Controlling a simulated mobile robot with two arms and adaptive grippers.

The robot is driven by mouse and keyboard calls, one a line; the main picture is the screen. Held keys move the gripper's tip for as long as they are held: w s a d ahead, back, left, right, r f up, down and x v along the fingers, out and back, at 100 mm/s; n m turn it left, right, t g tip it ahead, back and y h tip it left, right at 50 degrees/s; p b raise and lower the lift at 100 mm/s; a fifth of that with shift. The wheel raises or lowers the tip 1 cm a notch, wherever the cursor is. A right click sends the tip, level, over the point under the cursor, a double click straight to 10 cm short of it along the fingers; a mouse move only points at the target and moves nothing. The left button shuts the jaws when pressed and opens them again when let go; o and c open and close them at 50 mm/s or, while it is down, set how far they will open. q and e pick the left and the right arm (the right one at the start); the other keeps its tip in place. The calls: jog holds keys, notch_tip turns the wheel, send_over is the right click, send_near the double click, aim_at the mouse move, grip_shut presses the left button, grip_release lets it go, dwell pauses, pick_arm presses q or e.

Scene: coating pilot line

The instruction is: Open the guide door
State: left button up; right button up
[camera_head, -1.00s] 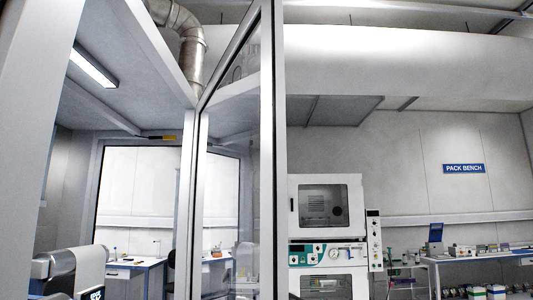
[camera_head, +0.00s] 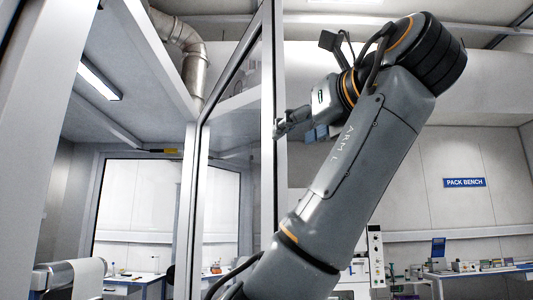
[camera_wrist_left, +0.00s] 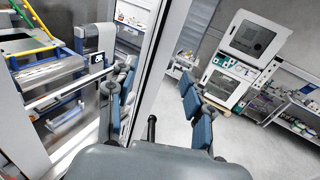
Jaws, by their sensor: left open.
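The guide door (camera_head: 268,190) is a tall glass panel in a light metal frame, standing angled in the middle of the head view. Its frame edge (camera_wrist_left: 158,55) runs down through the wrist view. My left gripper (camera_head: 282,128) reaches in beside the upper part of this edge. In the left wrist view the gripper (camera_wrist_left: 160,105) is open, with fingers on either side of the frame edge. A short dark upright bar (camera_wrist_left: 152,128) shows between the fingers, close to the palm; I cannot tell whether it is the handle or whether anything touches it. My right gripper is out of view.
A white oven stack (camera_wrist_left: 240,58) stands right of the door, with a pack bench (camera_head: 480,270) farther right. Left of the door edge is machinery with a roller (camera_wrist_left: 45,75) and a yellow rail (camera_wrist_left: 35,52). Grey floor (camera_wrist_left: 265,150) is clear at the right.

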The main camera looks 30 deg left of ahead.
aim_at(266, 153)
pick_arm(q)
jog(key=p+x, duration=0.3)
jog(key=x, duration=0.1)
jog(key=p+x, duration=0.3)
jog(key=x, duration=0.1)
jog(key=p+x, duration=0.3)
jog(key=x, duration=0.1)
jog(key=shift+w+a+r, duration=0.15)
jog(key=shift+r, duration=0.2)
jog(key=shift+w+a+f+p, duration=0.2)
jog(key=shift+a+p, duration=0.1)
jog(key=shift+p, duration=0.25)
jog(key=shift+a+f, duration=0.1)
jog(key=shift+w, duration=0.1)
grip_shut()
